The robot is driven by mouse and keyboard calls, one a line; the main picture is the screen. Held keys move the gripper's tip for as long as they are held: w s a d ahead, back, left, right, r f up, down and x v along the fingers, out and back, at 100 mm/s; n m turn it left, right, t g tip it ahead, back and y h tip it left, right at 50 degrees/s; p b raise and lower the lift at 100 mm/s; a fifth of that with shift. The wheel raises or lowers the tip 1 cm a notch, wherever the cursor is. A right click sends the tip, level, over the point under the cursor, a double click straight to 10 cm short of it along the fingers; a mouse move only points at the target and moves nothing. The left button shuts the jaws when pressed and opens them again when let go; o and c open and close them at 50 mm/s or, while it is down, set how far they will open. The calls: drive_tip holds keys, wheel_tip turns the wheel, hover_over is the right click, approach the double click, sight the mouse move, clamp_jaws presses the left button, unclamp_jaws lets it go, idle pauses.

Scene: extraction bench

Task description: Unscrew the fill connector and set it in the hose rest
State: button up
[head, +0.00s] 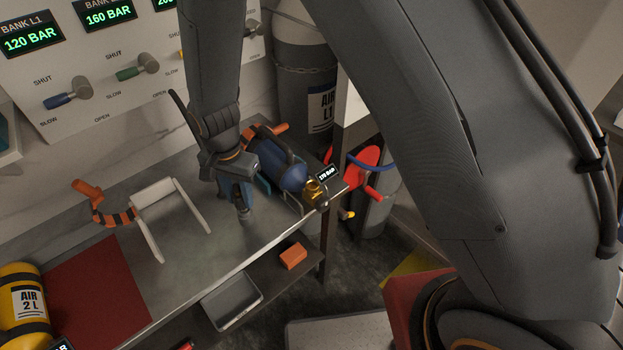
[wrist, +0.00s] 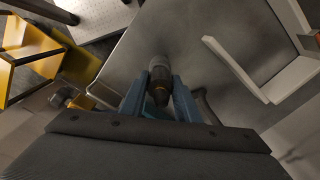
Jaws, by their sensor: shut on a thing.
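My gripper (head: 241,206) points down over the steel bench, with its blue fingers (wrist: 160,95) closed on the fill connector. The connector is a grey, ribbed cylinder (wrist: 159,70) with a dark, bronze-banded body; its grey tip (head: 245,214) shows below the fingers in the head view. It is apart from the brass valve (head: 315,192) of the blue cylinder (head: 288,177), which lies at the bench's right end. A white open frame (head: 155,190), probably the hose rest, stands left of my gripper; it also shows in the wrist view (wrist: 237,70). The connector's hose is mostly hidden.
A yellow cylinder (head: 22,300) and a red mat (head: 95,290) are farther left. A grey tray (head: 231,300) and orange block (head: 293,256) sit below the front edge. Bare bench lies between gripper and frame.

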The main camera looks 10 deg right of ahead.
drive_tip(key=shift+f+b, duration=0.3)
drive_tip(key=shift+f, duration=0.4)
drive_tip(key=o, duration=1.2)
drive_tip(key=shift+o, duration=0.2)
drive_tip(key=shift+r, duration=0.1)
drive_tip(key=shift+r+b, duration=1.3)
drive_tip(key=shift+r, duration=2.55)
drive_tip(key=w+d+r+n+b, duration=0.2)
drive_tip(key=d+b, duration=0.1)
drive_tip(key=d, duration=1.2)
drive_tip(key=s+d+n+b, duration=0.1)
drive_tip(key=s+d, duration=0.1)
drive_tip(key=d, duration=0.3)
drive_tip(key=s+d+n+t+b, duration=0.1)
drive_tip(key=s+d, duration=0.1)
drive_tip(key=d, duration=0.4)
drive_tip(key=s+d+n+b, duration=0.1)
drive_tip(key=s+d, duration=0.2)
drive_tip(key=d, duration=0.2)
drive_tip(key=shift+d+f, duration=0.15)
drive_tip(key=shift+f, duration=0.1)
